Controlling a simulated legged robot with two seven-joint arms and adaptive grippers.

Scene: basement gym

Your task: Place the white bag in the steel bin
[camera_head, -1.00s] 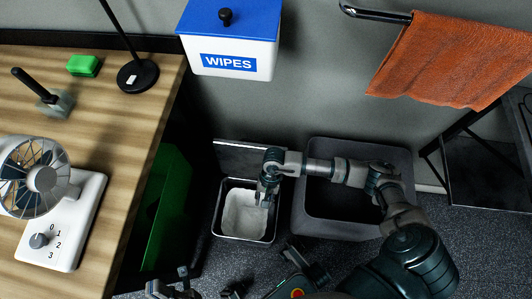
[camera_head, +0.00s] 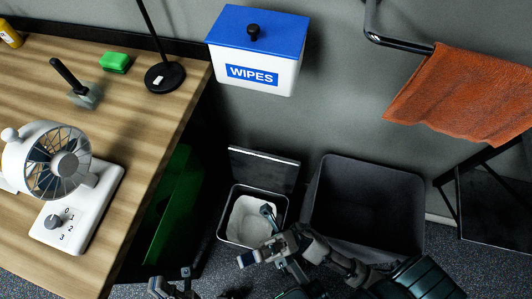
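The white bag (camera_head: 246,218) sits inside the small steel bin (camera_head: 225,213) on the floor. The bin's lid (camera_head: 264,170) stands open at the back. My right gripper (camera_head: 257,236) is over the bin's front right part, its fingers spread apart with nothing held between them. One fingertip overlaps the bag in the picture; I cannot tell whether it touches. My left gripper (camera_head: 172,281) is low at the bottom edge, left of the bin, with its fingers apart and empty.
A larger grey bin (camera_head: 366,170) stands right of the steel bin. A green bin (camera_head: 172,205) is beside the wooden table (camera_head: 130,130) at left. A wipes box (camera_head: 262,75) hangs on the wall. An orange towel (camera_head: 455,100) hangs from a rail at right.

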